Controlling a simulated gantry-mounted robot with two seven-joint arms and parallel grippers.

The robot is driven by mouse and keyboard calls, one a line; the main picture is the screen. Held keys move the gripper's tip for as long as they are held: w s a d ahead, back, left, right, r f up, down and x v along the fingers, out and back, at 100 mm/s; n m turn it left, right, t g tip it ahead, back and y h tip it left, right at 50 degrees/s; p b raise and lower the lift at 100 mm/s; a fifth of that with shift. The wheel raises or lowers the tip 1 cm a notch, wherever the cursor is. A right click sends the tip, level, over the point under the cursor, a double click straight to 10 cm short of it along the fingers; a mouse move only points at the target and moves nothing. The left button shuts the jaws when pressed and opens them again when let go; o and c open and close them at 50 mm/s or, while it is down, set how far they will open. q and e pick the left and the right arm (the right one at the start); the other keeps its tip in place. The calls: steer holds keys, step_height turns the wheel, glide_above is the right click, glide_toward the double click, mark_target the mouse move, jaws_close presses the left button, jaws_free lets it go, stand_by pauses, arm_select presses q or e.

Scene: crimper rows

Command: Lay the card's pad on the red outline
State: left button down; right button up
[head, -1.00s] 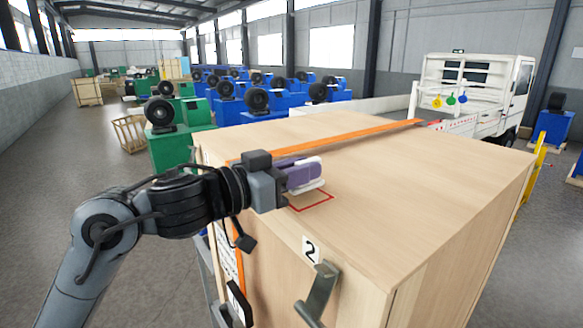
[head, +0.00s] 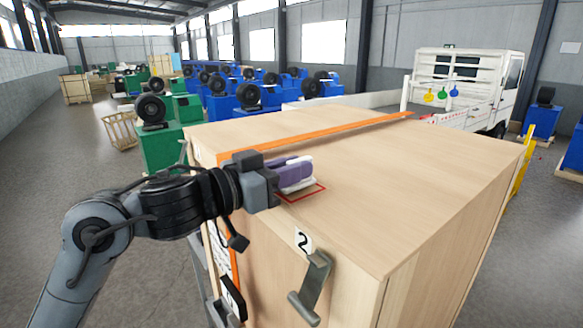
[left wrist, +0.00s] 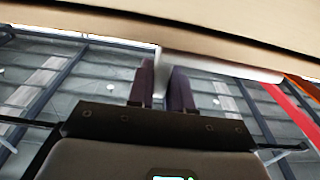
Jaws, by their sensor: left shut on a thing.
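My left gripper (head: 292,174), with purple fingers, reaches in over the near left part of the wooden box's top. It is shut on the white card (head: 300,186), whose edge shows below and beyond the fingers. The red outline (head: 308,195) lies on the box top just under and in front of the card; its far left part is hidden by the gripper. In the left wrist view the white card (left wrist: 225,68) sticks out from between the fingers, close to the wooden surface. I cannot tell if the card's pad touches the top. My right gripper is out of view.
The wooden box top (head: 420,165) is wide and clear to the right. A white truck (head: 465,90) stands behind.

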arm_select(q)
steer(key=shift+f, duration=0.3)
steer(key=c, duration=0.9)
jaws_free()
steer(key=shift+c, duration=0.2)
steer(key=shift+a, duration=0.1)
